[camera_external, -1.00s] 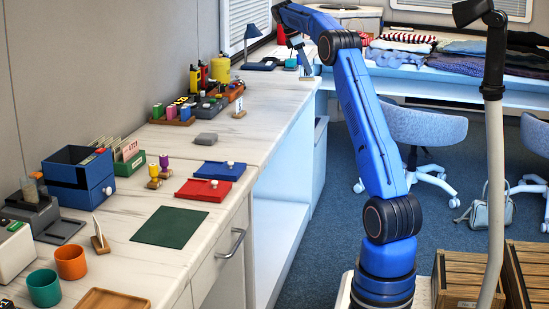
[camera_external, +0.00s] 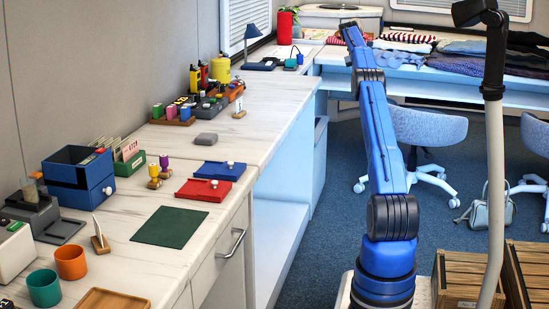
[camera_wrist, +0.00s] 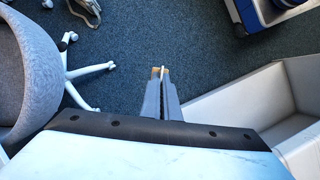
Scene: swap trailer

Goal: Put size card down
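The size card shows as a thin pale upright sliver with a tan wooden foot (camera_wrist: 155,71) at the fingertips in the wrist view. My gripper (camera_wrist: 161,80) is closed around the sliver; the fingers and card are seen nearly edge-on, and the card's face and any print are hidden. Carpet shows beyond the fingertips. In the external view my gripper and the held card are hidden behind my raised blue arm, which reaches toward the back table (camera_external: 340,67).
A grey swivel chair (camera_wrist: 28,75) is at the left of the wrist view, and a pale open shelf (camera_wrist: 250,98) is at the right. Folded clothes (camera_external: 470,64) cover much of the back table. The long counter (camera_external: 270,100) has clear room at its far middle.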

